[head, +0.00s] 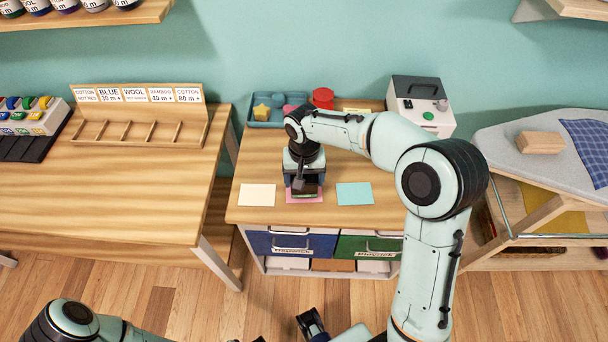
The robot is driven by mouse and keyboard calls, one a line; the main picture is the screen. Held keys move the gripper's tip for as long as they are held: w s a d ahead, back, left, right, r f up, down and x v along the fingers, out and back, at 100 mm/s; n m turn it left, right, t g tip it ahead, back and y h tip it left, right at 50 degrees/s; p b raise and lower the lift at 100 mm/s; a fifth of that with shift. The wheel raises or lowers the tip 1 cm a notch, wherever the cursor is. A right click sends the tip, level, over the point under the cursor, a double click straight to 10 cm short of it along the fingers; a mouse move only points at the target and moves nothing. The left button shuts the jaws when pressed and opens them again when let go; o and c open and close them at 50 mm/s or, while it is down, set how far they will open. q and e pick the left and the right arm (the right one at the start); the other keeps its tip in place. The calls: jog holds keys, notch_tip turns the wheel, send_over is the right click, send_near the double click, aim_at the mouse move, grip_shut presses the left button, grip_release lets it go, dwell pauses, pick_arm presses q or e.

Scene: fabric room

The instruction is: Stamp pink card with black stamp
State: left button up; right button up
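The pink card (292,199) lies flat near the front edge of the small wooden table, between a cream card (257,195) and a light blue card (354,194). My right gripper (304,182) points down over the pink card, with its fingers around the dark stamp (306,190). The stamp is partly hidden by the gripper and covers part of the card. I cannot tell whether its base touches the card. Dark parts, seemingly of my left gripper (290,332), show at the bottom edge, away from the table; they are cut off by the frame.
A blue tray (262,124) with coloured shapes, a red round object (322,98) and a white machine (420,105) stand at the table's back. Drawers (290,243) are below its front. A larger wooden table (100,190) is left; an ironing board (500,143) is right.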

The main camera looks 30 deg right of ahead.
pick_arm(q)
jog(key=shift+s+f+b, duration=0.15)
jog(key=shift+f+b, duration=0.25)
jog(key=shift+f, duration=0.1)
pick_arm(e)
jog(key=shift+f, duration=0.9)
dwell(0.6)
pick_arm(q)
jog(key=shift+w+r+p, duration=0.2)
jog(key=shift+r+p, duration=0.35)
pick_arm(e)
jog(key=shift+r, duration=0.1)
dwell(3.2)
jog(key=shift+w+r+p, duration=0.1)
jog(key=shift+r+p, duration=1.9)
jog(key=shift+r, duration=1.1)
pick_arm(q)
jog(key=r, duration=0.1)
jog(key=w+r, duration=0.1)
jog(key=r, duration=0.1)
jog(key=w+r, duration=0.1)
jog(key=shift+r, duration=0.2)
